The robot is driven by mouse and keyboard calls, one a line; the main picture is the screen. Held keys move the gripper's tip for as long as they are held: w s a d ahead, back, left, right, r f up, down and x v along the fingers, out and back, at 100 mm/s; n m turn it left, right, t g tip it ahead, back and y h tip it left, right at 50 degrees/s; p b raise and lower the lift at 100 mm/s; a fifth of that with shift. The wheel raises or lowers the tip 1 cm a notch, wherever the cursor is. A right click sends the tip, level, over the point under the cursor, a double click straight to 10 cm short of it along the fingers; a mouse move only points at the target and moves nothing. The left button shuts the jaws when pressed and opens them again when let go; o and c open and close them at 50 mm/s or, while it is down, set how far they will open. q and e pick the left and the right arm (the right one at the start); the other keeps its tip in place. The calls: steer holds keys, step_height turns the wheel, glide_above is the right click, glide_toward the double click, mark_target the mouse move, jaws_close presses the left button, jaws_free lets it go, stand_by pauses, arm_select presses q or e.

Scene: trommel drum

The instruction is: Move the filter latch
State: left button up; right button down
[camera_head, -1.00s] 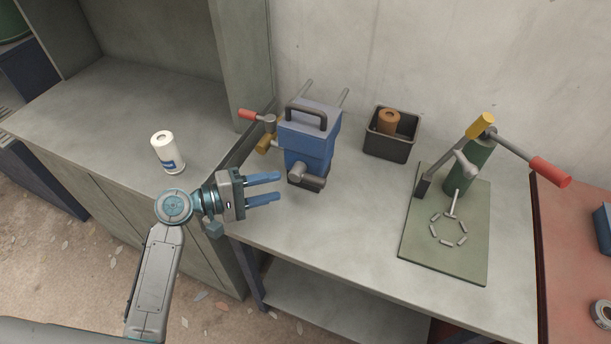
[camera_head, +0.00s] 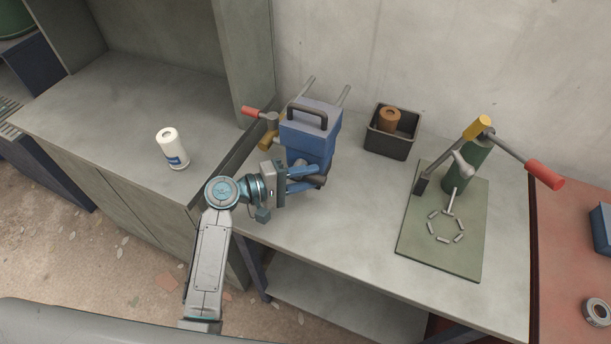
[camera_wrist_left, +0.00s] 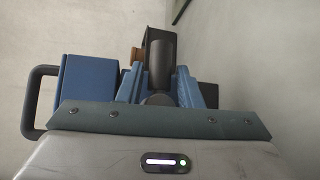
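The blue filter housing (camera_head: 318,128) stands on the bench with a dark carry handle on top. It also shows at the left of the left wrist view (camera_wrist_left: 87,84). The filter latch, a dark grey rounded lever (camera_wrist_left: 161,64), is on the housing's front; in the head view my fingers partly cover it. My left gripper (camera_head: 312,178) has its two blue fingers on either side of the latch. In the left wrist view the fingers (camera_wrist_left: 162,88) lie close against both sides of the lever, with little gap visible. My right gripper is not in view.
A red-tipped lever (camera_head: 252,111) and yellow part (camera_head: 269,138) are left of the housing. A black bin (camera_head: 391,142) holds a brown filter (camera_head: 389,118). A green press (camera_head: 464,165) stands right. A white canister (camera_head: 172,150) sits on the left counter.

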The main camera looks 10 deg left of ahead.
arm_select(q)
jaws_close()
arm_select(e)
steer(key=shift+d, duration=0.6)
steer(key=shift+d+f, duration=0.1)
arm_select(q)
steer(key=n+t+h+b, duration=0.1)
steer(key=n+h+b, duration=0.1)
steer(key=b, duration=0.1)
steer(key=shift+r, duration=0.1)
steer(key=n+b, duration=0.1)
steer(key=n+t+h+b, duration=0.1)
steer(key=shift+a+r+h+b, duration=0.15)
steer(key=shift+r+h+b, duration=0.15)
steer(key=shift+r+b, duration=0.1)
steer(key=shift+a+r+n+t+b, duration=0.1)
steer(key=shift+r+n+t+b, duration=0.05)
steer(key=shift+n+t+b, duration=0.35)
steer(key=shift+w+n, duration=0.1)
steer(key=shift+n, duration=0.2)
steer(key=shift+r, duration=0.1)
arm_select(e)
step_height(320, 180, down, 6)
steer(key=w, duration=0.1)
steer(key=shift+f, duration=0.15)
